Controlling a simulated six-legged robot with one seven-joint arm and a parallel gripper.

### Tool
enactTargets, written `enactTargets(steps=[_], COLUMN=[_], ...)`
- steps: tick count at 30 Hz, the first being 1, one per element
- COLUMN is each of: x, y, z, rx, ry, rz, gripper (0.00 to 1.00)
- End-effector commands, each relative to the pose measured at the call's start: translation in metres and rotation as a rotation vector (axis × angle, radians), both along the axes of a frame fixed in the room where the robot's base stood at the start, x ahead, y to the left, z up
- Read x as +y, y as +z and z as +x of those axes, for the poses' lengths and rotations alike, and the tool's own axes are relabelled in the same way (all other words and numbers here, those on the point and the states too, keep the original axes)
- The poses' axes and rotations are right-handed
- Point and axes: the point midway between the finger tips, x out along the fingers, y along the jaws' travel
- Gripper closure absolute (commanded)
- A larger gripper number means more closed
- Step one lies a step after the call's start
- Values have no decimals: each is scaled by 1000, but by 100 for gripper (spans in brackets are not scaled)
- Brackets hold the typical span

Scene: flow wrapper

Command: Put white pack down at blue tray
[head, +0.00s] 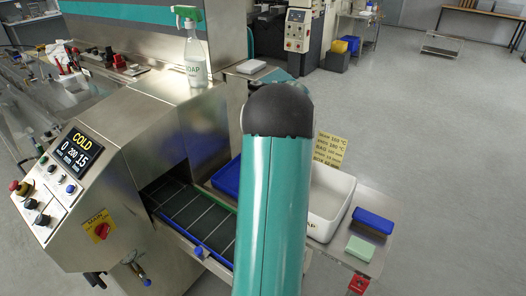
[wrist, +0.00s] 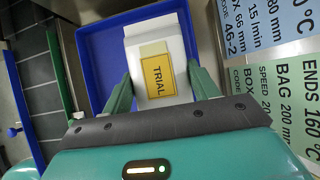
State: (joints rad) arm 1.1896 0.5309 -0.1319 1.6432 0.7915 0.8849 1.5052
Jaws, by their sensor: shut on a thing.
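The white pack (wrist: 155,40) carries a yellow label reading TRIAL and sits between the two green fingers of my gripper (wrist: 160,88) in the wrist view. My gripper is shut on it. The blue tray (wrist: 93,45) lies behind the pack in that view, and the pack is over its inside; I cannot tell whether it touches the tray floor. In the head view the tray (head: 226,177) shows left of my teal arm, which hides part of it along with the pack and my gripper.
A white bin (head: 335,205) stands right of my arm, with a blue block (head: 373,220) and a pale green block (head: 360,248) beyond it. The dark conveyor (head: 190,212) runs left of the tray.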

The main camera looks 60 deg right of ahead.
Motion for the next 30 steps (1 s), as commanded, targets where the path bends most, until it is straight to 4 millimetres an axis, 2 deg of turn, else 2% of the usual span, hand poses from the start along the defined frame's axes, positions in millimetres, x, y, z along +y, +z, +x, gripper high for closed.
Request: enactTargets(steps=[11, 30], x=[-5, -6], y=[-11, -67], z=[-3, -4], rx=[0, 0], ry=[-18, -16], rz=[0, 1], gripper=[64, 64])
